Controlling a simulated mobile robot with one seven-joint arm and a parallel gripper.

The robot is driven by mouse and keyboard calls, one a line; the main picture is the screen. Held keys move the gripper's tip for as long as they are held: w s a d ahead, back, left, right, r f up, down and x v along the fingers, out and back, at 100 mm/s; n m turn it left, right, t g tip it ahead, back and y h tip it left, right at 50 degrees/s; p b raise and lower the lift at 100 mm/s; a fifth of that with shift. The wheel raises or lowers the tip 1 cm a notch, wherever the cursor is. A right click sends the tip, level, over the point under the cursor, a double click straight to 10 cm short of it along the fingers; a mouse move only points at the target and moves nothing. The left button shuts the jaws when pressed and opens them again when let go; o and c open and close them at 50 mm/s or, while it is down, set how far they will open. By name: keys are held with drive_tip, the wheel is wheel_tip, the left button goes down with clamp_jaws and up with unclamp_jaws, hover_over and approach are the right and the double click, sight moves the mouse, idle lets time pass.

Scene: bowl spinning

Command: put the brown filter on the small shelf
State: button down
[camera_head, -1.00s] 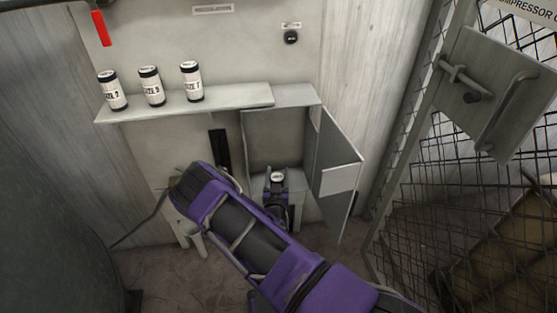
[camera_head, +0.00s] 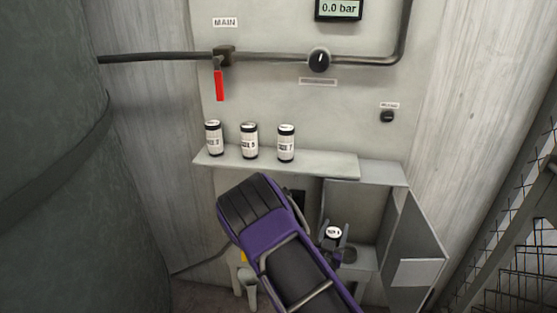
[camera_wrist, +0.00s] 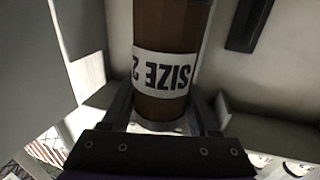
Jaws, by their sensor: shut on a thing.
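The brown filter (camera_wrist: 165,30) is a brown cylinder with a white "SIZE 2" label, upside down in the wrist view. My gripper (camera_wrist: 168,108) is shut on it, with one finger on each side. In the head view the filter's white top (camera_head: 334,232) shows between the fingers of my gripper (camera_head: 334,241), at the left side of the open cabinet. A small grey shelf (camera_head: 362,258) is low inside the cabinet, right of the filter. My arm hides the filter's lower part in the head view. I cannot tell whether it touches anything below.
A long wall shelf (camera_head: 320,164) above carries three dark canisters (camera_head: 249,141) with white labels. The cabinet door (camera_head: 415,245) stands open at the right. A red valve handle (camera_head: 219,85) hangs above, and a large dark tank (camera_head: 60,170) fills the left.

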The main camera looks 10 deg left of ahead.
drive_tip(key=s+a+r+p, duration=0.1)
drive_tip(key=s+r, duration=0.1)
drive_tip(key=r, duration=1.4)
drive_tip(key=s+a+r+p, duration=0.1)
drive_tip(key=s+r, duration=0.2)
drive_tip(key=r, duration=1.3)
drive_tip(key=a+x, duration=0.1)
drive_tip(key=x, duration=0.5)
drive_tip(key=a+x, duration=0.2)
drive_tip(key=x, duration=0.4)
drive_tip(key=w+a+p+x, duration=0.1)
drive_tip(key=x, duration=0.6)
drive_tip(key=shift+w+a+f, duration=0.1)
drive_tip(key=shift+a, duration=0.1)
wheel_tip(320, 180, down, 3)
drive_tip(key=shift+r, duration=0.25)
wheel_tip(320, 180, down, 4)
drive_tip(key=shift+f, duration=0.15)
drive_tip(key=shift+w+f, duration=0.1)
drive_tip(key=shift+w, duration=0.05)
